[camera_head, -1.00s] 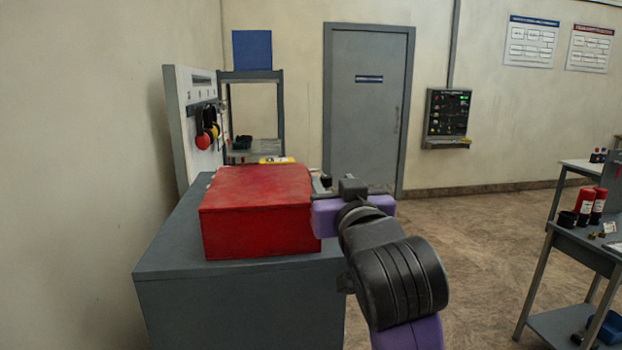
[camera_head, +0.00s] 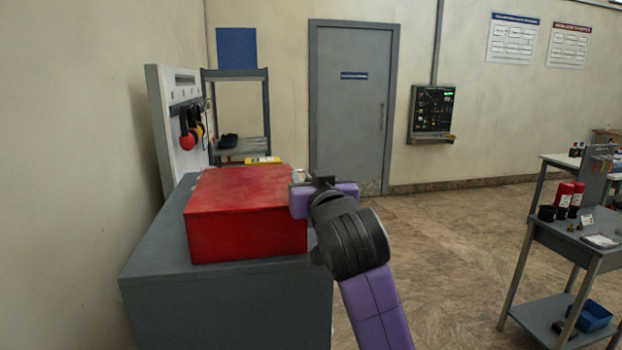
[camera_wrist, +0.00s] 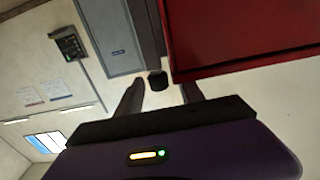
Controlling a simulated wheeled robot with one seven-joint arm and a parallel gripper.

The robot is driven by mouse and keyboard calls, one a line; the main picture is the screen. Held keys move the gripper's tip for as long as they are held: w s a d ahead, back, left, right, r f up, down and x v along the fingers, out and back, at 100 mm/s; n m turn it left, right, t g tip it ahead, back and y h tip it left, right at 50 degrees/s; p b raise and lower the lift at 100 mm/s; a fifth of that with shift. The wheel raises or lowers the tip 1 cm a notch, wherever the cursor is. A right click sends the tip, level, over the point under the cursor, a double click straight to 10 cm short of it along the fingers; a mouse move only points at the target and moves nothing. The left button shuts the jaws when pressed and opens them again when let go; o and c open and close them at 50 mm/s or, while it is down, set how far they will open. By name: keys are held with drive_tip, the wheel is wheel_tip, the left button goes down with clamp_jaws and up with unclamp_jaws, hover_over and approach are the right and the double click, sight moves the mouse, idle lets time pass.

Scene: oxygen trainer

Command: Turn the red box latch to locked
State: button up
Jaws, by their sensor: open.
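The red box (camera_head: 245,212) sits on the grey bench (camera_head: 225,305) at the left of the head view. Its red side fills the upper right of the wrist view (camera_wrist: 245,40). No latch can be made out clearly on the faces in sight. My gripper (camera_wrist: 160,92) is open, beside the box, with both dark fingers showing in the wrist view. A short dark round piece (camera_wrist: 157,81) shows between the fingertips; I cannot tell whether it is the latch or whether the fingers touch it. In the head view my wrist hides the fingers and part of the box's right edge.
A white tool board (camera_head: 165,125) with hanging items stands behind the bench. A grey shelf rack (camera_head: 238,110) is at the back. A grey cart (camera_head: 570,245) with red bottles stands at the right. The floor (camera_head: 450,250) between is clear.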

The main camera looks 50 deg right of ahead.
clamp_jaws()
